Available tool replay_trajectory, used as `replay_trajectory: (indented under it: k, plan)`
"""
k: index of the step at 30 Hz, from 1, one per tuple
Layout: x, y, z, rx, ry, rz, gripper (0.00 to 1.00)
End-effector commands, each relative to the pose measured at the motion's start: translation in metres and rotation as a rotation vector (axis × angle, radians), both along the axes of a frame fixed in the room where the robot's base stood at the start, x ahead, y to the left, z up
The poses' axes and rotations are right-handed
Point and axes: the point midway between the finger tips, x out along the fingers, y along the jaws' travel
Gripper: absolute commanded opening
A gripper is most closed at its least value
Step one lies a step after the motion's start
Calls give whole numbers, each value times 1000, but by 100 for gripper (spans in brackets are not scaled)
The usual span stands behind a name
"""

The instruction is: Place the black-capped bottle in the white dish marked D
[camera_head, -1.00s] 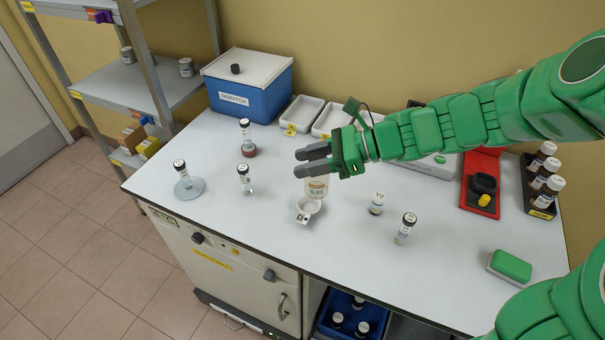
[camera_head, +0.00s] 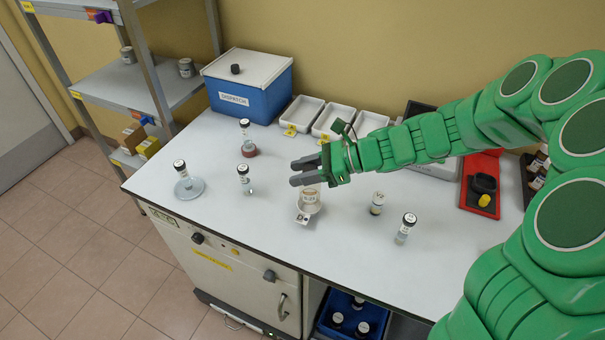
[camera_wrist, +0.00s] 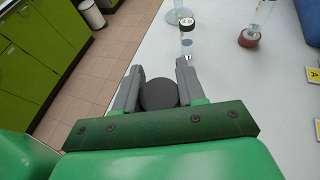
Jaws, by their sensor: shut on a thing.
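My gripper (camera_head: 308,171) is shut on the black-capped bottle. In the wrist view its black cap (camera_wrist: 158,94) sits between the two grey fingers. In the head view the bottle's labelled body (camera_head: 309,195) shows below the fingers, and the cap is hidden by my gripper. The small white dish (camera_head: 309,207) with a tag in front lies on the bench directly under the bottle. The bottle's lower end overlaps the dish in view; I cannot tell whether it touches the dish floor. The letter on the tag is too small to read surely.
Capped bottles stand right of the dish (camera_head: 377,203) (camera_head: 405,228) and left of it (camera_head: 244,179). One bottle stands on a round glass plate (camera_head: 190,190), another on a red base (camera_head: 249,151). White trays (camera_head: 330,119) and a blue dispatch box (camera_head: 249,86) line the back.

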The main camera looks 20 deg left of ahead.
Motion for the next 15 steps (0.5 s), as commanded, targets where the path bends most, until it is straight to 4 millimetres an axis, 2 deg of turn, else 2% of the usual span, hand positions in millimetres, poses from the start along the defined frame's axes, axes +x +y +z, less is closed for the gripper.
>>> replay_trajectory:
  k: [3,15]
  plan:
    - [0,0,-10,0,2,-1,5]
    - [0,0,-14,1,1,0,5]
